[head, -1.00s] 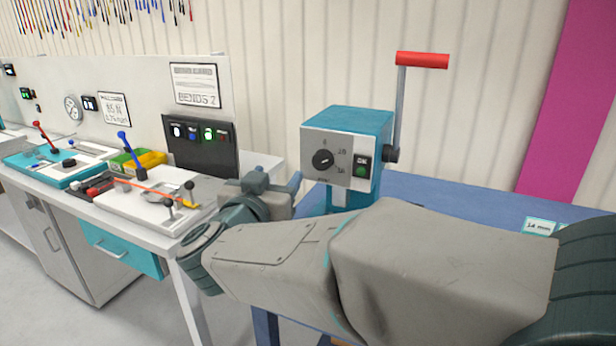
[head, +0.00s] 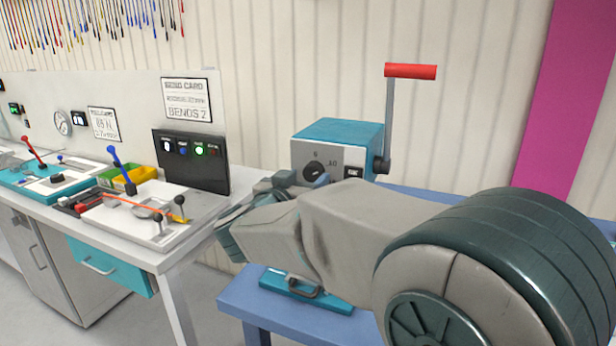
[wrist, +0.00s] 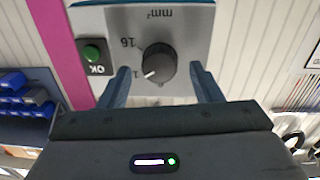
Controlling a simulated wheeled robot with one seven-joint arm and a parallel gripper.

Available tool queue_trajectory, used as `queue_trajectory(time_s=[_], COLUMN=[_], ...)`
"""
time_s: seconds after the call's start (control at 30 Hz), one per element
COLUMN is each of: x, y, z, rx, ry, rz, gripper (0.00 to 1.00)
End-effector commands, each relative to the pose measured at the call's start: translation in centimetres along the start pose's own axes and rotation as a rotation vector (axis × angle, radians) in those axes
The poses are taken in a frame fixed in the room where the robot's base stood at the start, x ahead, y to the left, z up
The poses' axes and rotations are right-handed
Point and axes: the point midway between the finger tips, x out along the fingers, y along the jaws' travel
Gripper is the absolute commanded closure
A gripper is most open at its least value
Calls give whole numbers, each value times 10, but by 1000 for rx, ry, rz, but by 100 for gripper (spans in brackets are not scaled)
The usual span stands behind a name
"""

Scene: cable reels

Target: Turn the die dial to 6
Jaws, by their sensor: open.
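The die dial is a round black knob (head: 314,170) on the grey front of a teal box (head: 338,135). In the wrist view the dial (wrist: 158,62) appears upside down, its white pointer aimed down-left toward a label partly hidden by a finger. A "16" shows up-left of it. In the head view a 6 shows above the dial and a 10 to its upper right. My gripper (wrist: 160,72) is open, one finger on each side of the dial in the picture; I cannot tell whether they touch it. My arm hides part of the box in the head view.
A green OK button (wrist: 93,53) sits beside the dial. A crank with a red handle (head: 410,71) rises from the box's right side. The blue table (head: 290,309) carries the box. A white bench (head: 130,235) with levers and bins stands left.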

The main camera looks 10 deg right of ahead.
Motion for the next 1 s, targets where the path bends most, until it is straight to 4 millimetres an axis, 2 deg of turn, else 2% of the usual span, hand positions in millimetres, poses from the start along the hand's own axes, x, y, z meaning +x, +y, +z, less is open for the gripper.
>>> queue_trajectory(time_s=[0.2,0.47,0.5,0.63,0.67,1.0], x=[16,18,18,18,17,17], y=[0,0,0,0,0,0], z=[0,0,0,0,0,-3], rx=[-1,0,0,0,0,-37], ry=[1,1,1,1,1,2], rz=[1,0,0,-1,-1,0], gripper=[42,42,47,83,86,86])
